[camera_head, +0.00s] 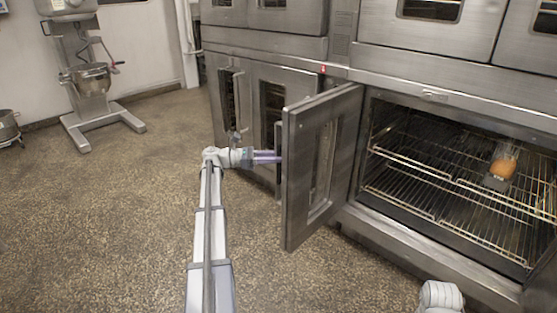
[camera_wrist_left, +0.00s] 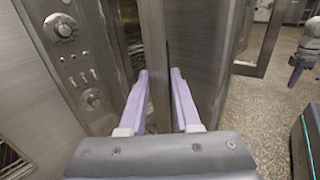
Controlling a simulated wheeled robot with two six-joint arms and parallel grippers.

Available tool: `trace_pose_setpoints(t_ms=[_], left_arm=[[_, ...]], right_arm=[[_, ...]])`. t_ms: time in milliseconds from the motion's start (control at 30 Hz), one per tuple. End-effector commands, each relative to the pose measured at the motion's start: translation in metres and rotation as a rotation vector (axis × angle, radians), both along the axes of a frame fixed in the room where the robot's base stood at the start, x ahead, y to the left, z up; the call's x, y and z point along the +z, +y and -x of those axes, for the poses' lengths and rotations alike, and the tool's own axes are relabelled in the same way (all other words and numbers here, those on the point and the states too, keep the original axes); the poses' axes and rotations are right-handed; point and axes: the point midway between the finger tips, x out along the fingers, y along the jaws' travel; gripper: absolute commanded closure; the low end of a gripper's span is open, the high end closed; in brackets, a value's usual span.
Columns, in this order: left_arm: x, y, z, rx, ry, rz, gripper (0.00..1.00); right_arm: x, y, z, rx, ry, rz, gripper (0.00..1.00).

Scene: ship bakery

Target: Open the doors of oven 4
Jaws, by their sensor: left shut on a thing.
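A steel oven door (camera_head: 320,165) with a window stands swung out from the lower right oven, whose chamber (camera_head: 430,165) is open on its left and middle part. My left gripper (camera_head: 268,157) is at the outer face of this door, on its left side. In the left wrist view its two lilac fingers (camera_wrist_left: 162,100) are shut on an upright metal bar (camera_wrist_left: 155,55), which looks like the door handle. The chamber's right end is cut off, so a second door there cannot be seen. No oven number is legible. My right gripper is not in view.
A neighbouring oven with closed doors (camera_head: 235,95) stands to the left. A control panel with knobs (camera_wrist_left: 75,60) is near the left gripper. A mixer (camera_head: 90,80) stands far left; floor between is clear.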

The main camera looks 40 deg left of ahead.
Motion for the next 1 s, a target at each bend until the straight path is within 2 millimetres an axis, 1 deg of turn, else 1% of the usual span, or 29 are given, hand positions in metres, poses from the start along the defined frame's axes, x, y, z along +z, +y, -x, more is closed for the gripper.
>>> trace_pose_setpoints(t_ms=[33,300,333,567,600,833,933,1000], left_arm=[[0.0,-0.002,-0.006,0.001,-0.002,0.0,1.0],[0.0,-0.002,-0.006,0.001,-0.002,0.0,1.0],[0.0,-0.002,-0.006,0.001,-0.003,-0.001,0.66],[0.0,-0.001,-0.003,0.001,-0.001,0.0,0.41],[0.0,-0.001,-0.003,0.001,-0.001,0.0,0.39],[0.0,0.0,-0.001,0.001,-0.001,-0.001,0.39],[0.0,0.007,0.003,0.003,-0.001,-0.001,0.39],[0.0,0.016,0.009,0.003,-0.001,-0.001,0.39]], right_arm=[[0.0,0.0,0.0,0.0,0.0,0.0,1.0],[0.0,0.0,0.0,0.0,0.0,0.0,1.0],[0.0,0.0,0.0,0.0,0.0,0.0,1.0],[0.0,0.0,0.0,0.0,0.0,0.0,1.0],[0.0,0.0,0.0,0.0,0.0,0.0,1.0],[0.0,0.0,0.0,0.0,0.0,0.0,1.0],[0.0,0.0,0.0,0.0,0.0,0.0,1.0],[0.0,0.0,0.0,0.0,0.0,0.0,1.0]])
